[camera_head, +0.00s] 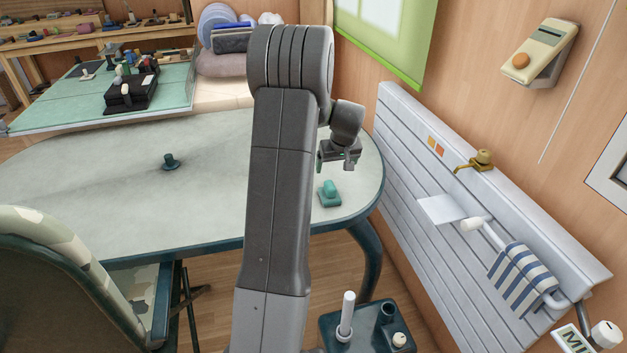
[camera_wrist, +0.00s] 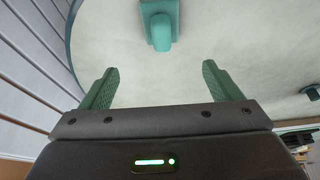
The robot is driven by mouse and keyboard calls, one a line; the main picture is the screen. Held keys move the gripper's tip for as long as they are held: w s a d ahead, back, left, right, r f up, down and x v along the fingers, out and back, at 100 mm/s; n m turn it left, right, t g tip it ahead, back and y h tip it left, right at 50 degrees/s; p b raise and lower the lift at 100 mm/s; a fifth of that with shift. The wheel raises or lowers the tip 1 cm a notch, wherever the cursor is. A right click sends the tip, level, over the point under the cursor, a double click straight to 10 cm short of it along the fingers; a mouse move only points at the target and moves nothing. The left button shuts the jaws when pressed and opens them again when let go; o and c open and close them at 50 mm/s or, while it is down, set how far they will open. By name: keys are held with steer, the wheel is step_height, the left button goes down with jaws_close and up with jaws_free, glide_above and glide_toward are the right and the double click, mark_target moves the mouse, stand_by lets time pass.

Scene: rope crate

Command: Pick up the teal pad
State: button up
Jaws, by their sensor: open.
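A teal pad with a raised, rounded block (camera_head: 329,193) rests on the pale table (camera_head: 235,185) near its right end. In the wrist view the teal pad (camera_wrist: 160,24) is at the top centre, ahead of my fingertips and partly cut off by the frame edge. My gripper (camera_head: 337,165) is above the table, close to the pad and apart from it. In the wrist view my gripper (camera_wrist: 159,72) has its two green fingers spread wide with nothing between them.
A darker teal knobbed piece (camera_head: 170,162) stands mid-table; the tabletop around it is clear. A white slatted panel (camera_head: 440,165) with a towel (camera_head: 523,279) is at the right. A chair (camera_head: 70,262) stands front left.

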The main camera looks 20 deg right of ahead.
mark_target(330, 184)
steer(key=x, duration=0.8)
steer(key=shift+w+f+p, duration=0.25)
steer(key=shift+w+p, duration=0.05)
steer(key=shift+w, duration=0.1)
steer(key=f, duration=0.2)
steer(key=f+p, duration=0.1)
steer(key=shift+w+a+f, duration=0.2)
steer(key=shift+w+f, duration=0.1)
steer(key=shift+f, duration=0.1)
steer(key=shift+x, duration=0.75)
steer(key=c, duration=1.1)
step_height(330, 184, up, 10)
steer(key=shift+r+b, duration=0.1)
steer(key=shift+b, duration=0.4)
